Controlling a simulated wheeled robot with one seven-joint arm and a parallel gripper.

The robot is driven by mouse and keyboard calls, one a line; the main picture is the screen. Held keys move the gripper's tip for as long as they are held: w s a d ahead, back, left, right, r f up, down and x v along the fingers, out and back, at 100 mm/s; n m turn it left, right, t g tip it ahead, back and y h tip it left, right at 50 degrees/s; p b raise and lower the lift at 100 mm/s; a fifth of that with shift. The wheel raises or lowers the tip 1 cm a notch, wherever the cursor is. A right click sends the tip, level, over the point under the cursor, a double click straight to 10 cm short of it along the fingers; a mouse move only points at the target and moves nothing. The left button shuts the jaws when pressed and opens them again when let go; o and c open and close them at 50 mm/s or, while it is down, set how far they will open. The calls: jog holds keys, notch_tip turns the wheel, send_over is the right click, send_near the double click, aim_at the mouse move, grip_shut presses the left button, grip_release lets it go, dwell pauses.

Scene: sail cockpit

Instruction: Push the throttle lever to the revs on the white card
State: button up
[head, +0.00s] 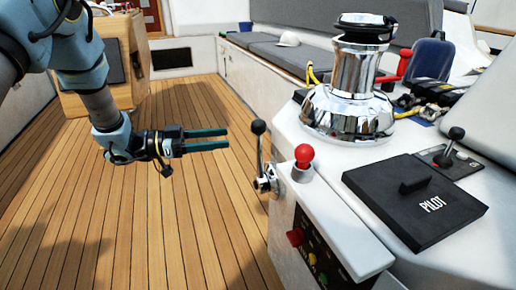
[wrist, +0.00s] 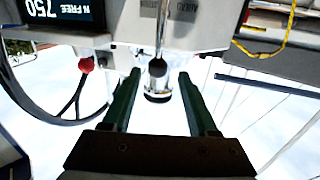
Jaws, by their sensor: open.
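The throttle lever (head: 259,145) has a chrome stem and a black ball knob, and stands nearly upright on the side of the white console. In the wrist view the black knob (wrist: 158,68) appears between my two green fingers. My gripper (head: 228,138) is open and empty, its fingertips just left of the knob with a small gap in the head view. A dark display (wrist: 50,12) reads "750" and "N FREE", upside down in the wrist view. A label by the lever reads "AHEAD". I cannot make out a white card with revs in either view.
A red knob (head: 303,156) stands on the console right of the lever. A chrome winch (head: 350,90) and a black box marked PILOT (head: 415,200) sit on top. Coloured buttons (head: 310,258) are on the console's side. The wooden deck (head: 150,220) to the left is clear.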

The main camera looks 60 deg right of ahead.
aim_at(259, 133)
jog(key=x, duration=1)
jog(key=shift+s+d, duration=0.15)
jog(key=shift+s, duration=0.1)
jog(key=shift+c, duration=0.2)
grip_shut()
jog(key=shift+r, duration=0.1)
jog(key=shift+r, duration=0.15)
dwell(0.6)
